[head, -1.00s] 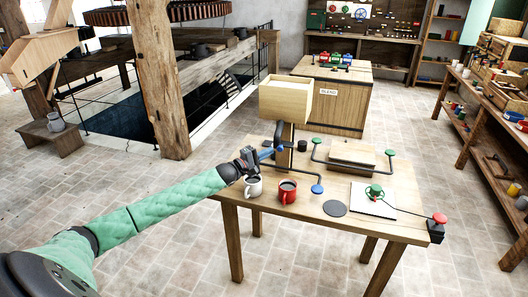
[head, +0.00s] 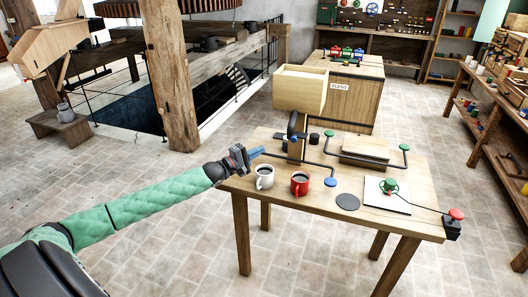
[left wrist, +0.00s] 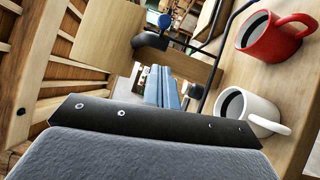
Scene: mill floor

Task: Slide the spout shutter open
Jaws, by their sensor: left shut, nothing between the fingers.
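A pale wooden hopper box (head: 299,90) stands on a post at the back of the table (head: 240,185). Below it a dark spout part (head: 282,136) carries a small blue knob (head: 293,140); whether the shutter is open or shut cannot be told. The wrist view shows the knob (left wrist: 166,21) beyond my fingertips, beside the dark spout part (left wrist: 150,41). My left gripper (head: 260,152) is shut and empty, left of the spout and apart from the knob. Its bluish fingers also show in the wrist view (left wrist: 163,86). My right gripper is out of view.
A white mug (head: 265,178) and a red mug (head: 300,184) stand near the front edge, close to my left gripper.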

